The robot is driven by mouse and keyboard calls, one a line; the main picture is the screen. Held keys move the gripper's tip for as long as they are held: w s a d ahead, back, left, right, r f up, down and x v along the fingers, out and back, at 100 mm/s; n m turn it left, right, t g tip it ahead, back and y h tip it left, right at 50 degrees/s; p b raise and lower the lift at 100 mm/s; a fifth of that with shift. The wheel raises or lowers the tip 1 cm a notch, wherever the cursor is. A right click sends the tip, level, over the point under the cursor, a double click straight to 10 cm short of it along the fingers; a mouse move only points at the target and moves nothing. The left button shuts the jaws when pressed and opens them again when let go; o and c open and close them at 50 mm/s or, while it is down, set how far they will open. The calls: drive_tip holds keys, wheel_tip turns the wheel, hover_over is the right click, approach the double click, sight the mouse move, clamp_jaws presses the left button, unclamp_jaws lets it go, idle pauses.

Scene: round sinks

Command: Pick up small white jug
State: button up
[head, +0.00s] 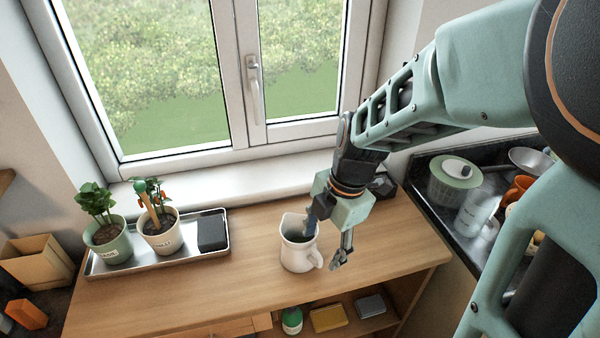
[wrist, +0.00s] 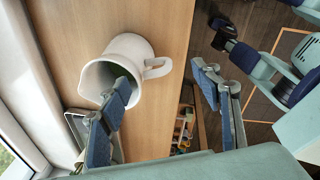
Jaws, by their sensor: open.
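The small white jug (head: 299,252) stands upright on the wooden counter below the window, its handle toward the lower right. My gripper (head: 325,240) is open above and beside it. In the head view one finger is at the jug's mouth and the other is out past the handle side. In the wrist view the jug (wrist: 135,62) shows its dark opening and its handle. There one blue-padded finger of my gripper (wrist: 160,103) overlaps the opening, and the other is well apart from the handle. I cannot tell whether the first finger touches the rim.
A metal tray (head: 120,267) with two potted plants (head: 105,232) (head: 160,232) and a black block (head: 212,232) is left of the jug. A dark sink counter (head: 440,218) with a colander-like pot (head: 455,180) is at right. The wooden counter (head: 200,300) is clear in front.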

sight(313, 260)
drive_tip(key=f, duration=0.5)
drive_tip(key=shift+w+a, duration=0.1)
drive_tip(key=shift+a, duration=0.3)
drive_tip(key=shift+w+a+f+p, duration=0.15)
drive_tip(key=shift+a+f, duration=0.1)
drive_tip(key=shift+f, duration=0.6)
drive_tip(key=shift+w+a+f+p, duration=0.1)
drive_tip(key=shift+a+f, duration=0.1)
drive_tip(key=shift+f, duration=0.7)
drive_tip(key=shift+w+a+f+p, duration=0.15)
drive_tip(key=shift+a+f, duration=0.1)
drive_tip(key=shift+f, duration=0.6)
clamp_jaws()
